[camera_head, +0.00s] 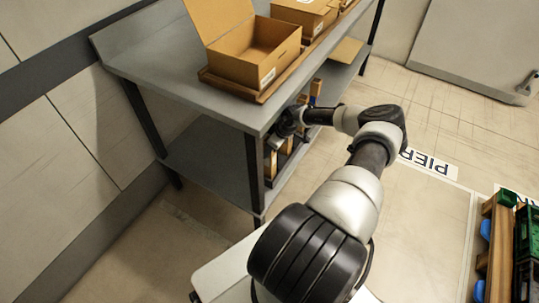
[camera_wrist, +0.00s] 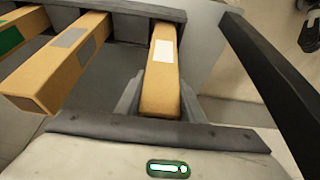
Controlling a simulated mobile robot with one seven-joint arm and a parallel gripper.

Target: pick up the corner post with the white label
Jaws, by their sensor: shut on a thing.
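The corner post with the white label (camera_wrist: 161,85) is a tan square post in the middle of the wrist view, its white label facing the camera. My gripper (camera_wrist: 162,95) has one grey finger on each side of this post and is shut on it. The post's far end is at a dark grey rack rail (camera_wrist: 120,11); I cannot tell whether it is clear of the rack. In the head view my gripper (camera_head: 283,131) is at the table's side, below the top, and the post is mostly hidden there.
A post with a grey label (camera_wrist: 62,62) and one with a green label (camera_wrist: 12,38) stand left of the held post. A dark table leg (camera_wrist: 270,75) is close on the right. Above is the grey table top (camera_head: 190,90) with an open cardboard box (camera_head: 255,70).

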